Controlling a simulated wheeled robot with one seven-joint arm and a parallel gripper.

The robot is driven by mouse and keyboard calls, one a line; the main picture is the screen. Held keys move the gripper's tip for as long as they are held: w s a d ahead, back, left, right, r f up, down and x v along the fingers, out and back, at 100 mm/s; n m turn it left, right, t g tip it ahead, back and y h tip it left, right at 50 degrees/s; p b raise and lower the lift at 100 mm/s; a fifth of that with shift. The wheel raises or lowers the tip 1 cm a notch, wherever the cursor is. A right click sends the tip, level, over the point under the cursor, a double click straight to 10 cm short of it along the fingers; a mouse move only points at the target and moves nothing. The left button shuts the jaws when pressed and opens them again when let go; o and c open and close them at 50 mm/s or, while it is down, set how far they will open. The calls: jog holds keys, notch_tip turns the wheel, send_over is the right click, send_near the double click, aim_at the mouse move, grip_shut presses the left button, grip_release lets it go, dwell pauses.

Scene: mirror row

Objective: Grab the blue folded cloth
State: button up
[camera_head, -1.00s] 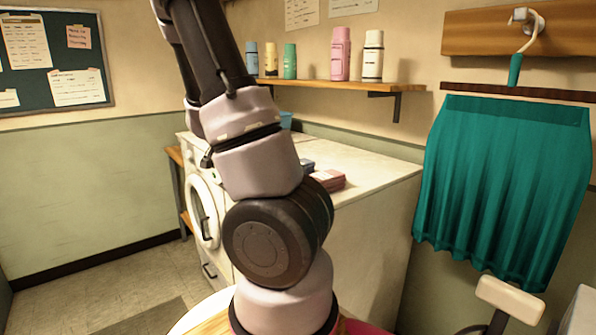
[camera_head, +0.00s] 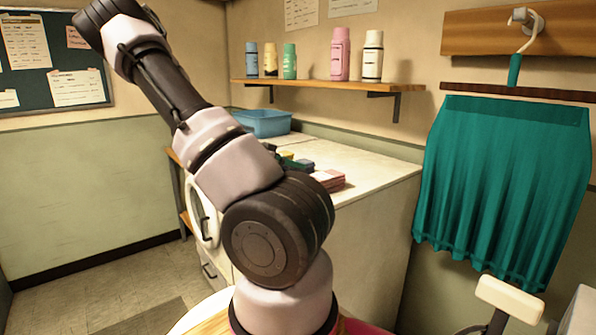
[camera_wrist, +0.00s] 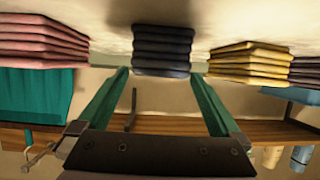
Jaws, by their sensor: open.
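The blue folded cloth (camera_wrist: 163,48) is a dark stack in the upper middle of the wrist view, which appears upside down. My gripper (camera_wrist: 159,75) is open and empty. Its two green fingers point toward the cloth, one tip near each side of it in the picture; whether they reach the cloth I cannot tell. In the head view the blue cloth (camera_head: 304,165) is a small dark patch on the white counter, partly hidden by my arm.
A pink stack (camera_wrist: 40,42) and a yellow stack (camera_wrist: 248,63) flank the blue cloth, with a dark reddish stack (camera_wrist: 305,70) beyond. A blue basin (camera_head: 263,122) stands at the counter's back. A wall shelf (camera_head: 330,85) with several bottles hangs above the white counter (camera_head: 375,168).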

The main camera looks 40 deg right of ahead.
jog(key=x, duration=0.4)
jog(key=shift+s+r, duration=0.1)
jog(key=shift+a, duration=0.1)
jog(key=c, duration=1.2)
